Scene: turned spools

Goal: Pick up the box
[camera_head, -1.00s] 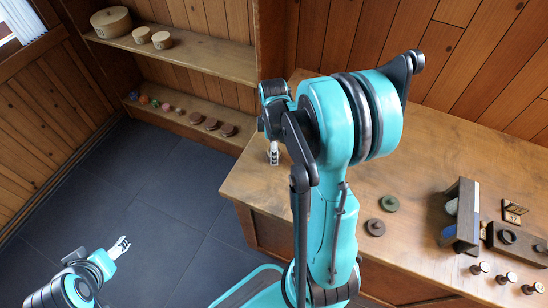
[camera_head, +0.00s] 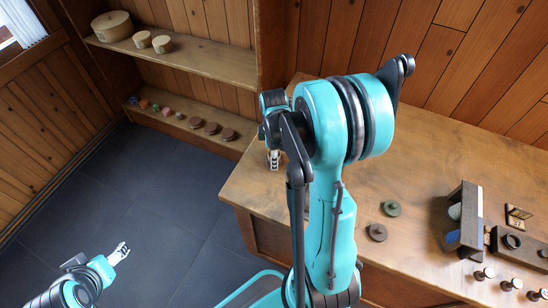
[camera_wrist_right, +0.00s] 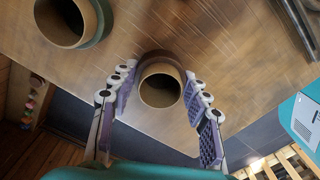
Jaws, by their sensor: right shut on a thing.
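My right gripper (camera_wrist_right: 158,100) is shut on a brown hollow round piece (camera_wrist_right: 160,86), with a finger on each side of it. It is over the wooden table near its edge; I cannot tell whether the piece touches the table. In the head view my right gripper (camera_head: 274,159) shows only as a small white part beside my arm, which hides the piece. My left gripper (camera_head: 119,253) is over the dark floor, away from the table. Its jaw gap is too small to judge. Box-like things are a dark open wooden box (camera_head: 470,222) on the table and a round box (camera_head: 113,26) on the shelf.
A second hollow round piece (camera_wrist_right: 66,20) with a green base is beside the held one. A green disc (camera_head: 391,208) and a brown disc (camera_head: 377,232) lie on the table. Small knobs (camera_head: 484,274) line its front right. Two small round boxes (camera_head: 161,43) are shelved.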

